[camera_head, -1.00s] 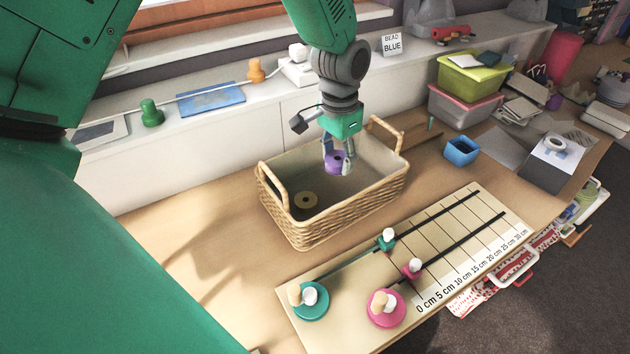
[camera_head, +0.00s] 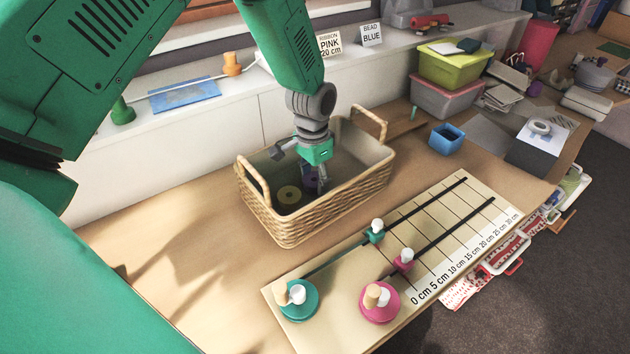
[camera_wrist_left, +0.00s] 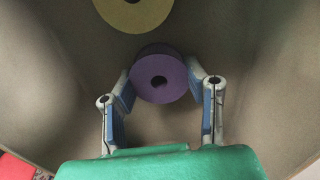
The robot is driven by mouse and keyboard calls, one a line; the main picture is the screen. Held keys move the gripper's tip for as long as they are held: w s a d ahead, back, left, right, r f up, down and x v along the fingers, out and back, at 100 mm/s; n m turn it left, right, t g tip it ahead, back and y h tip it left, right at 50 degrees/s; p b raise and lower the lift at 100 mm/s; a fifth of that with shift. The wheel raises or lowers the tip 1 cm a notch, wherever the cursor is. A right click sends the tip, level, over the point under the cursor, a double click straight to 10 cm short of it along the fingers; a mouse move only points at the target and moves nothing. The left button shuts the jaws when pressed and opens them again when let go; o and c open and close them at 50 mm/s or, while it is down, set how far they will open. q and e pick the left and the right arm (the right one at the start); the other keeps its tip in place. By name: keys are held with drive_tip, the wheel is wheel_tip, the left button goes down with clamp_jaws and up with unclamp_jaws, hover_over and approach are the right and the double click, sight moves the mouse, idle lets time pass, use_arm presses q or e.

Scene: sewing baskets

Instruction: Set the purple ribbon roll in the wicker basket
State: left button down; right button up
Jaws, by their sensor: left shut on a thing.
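The purple ribbon roll (camera_wrist_left: 160,77) is between the fingers of my left gripper (camera_wrist_left: 160,92) in the left wrist view. Both fingers are against its sides, and the gripper is shut on it. In the head view the left gripper (camera_head: 318,180) reaches down inside the wicker basket (camera_head: 318,215), and the purple roll (camera_head: 311,180) shows only in part behind the fingers. Whether the roll touches the basket floor I cannot tell. A yellow roll (camera_head: 289,195) lies on the basket floor beside it. My right gripper is not in view.
The basket's two raised handles (camera_head: 253,181) stand at its left and right ends. A measuring board (camera_head: 440,225) with teal and pink spools lies in front of it. A blue box (camera_head: 446,138) stands to the right. The table left of the basket is clear.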

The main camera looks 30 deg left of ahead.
use_arm(q)
drive_tip(key=shift+d+f, duration=0.15)
drive_tip(key=shift+f, duration=0.05)
drive_tip(key=c, duration=0.9)
unclamp_jaws()
drive_tip(key=shift+w, duration=0.1)
drive_tip(key=shift+r, duration=0.1)
drive_tip(key=r+p, duration=0.2)
drive_tip(key=r, duration=1)
drive_tip(key=shift+a, duration=0.2)
